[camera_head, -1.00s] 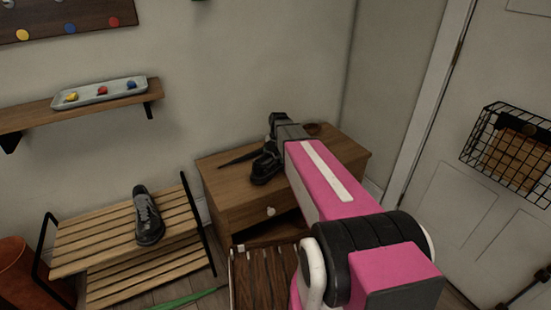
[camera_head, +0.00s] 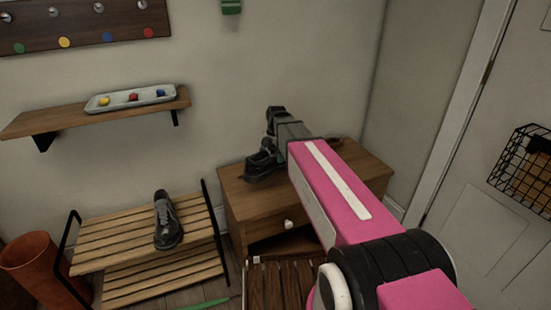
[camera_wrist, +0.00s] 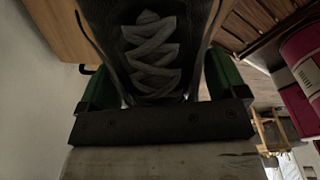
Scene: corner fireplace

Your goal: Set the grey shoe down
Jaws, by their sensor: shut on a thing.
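The grey shoe (camera_head: 262,165) is dark with pale laces and hangs at the end of my arm, by the left part of the wooden cabinet's top (camera_head: 328,167). I cannot tell whether it touches the top. My gripper (camera_head: 270,143) is shut on it. In the wrist view the laced shoe (camera_wrist: 152,50) fills the space between the green fingers of my gripper (camera_wrist: 160,80). A similar dark shoe (camera_head: 168,222) stands on the slatted rack (camera_head: 105,233) to the left.
A wall shelf (camera_head: 50,120) holds a tray (camera_head: 115,104) with small coloured pieces. A terracotta bin (camera_head: 40,270) stands left of the rack. A dark slatted piece (camera_head: 283,285) is in front of the cabinet. A wire basket (camera_head: 527,170) hangs on the door at right.

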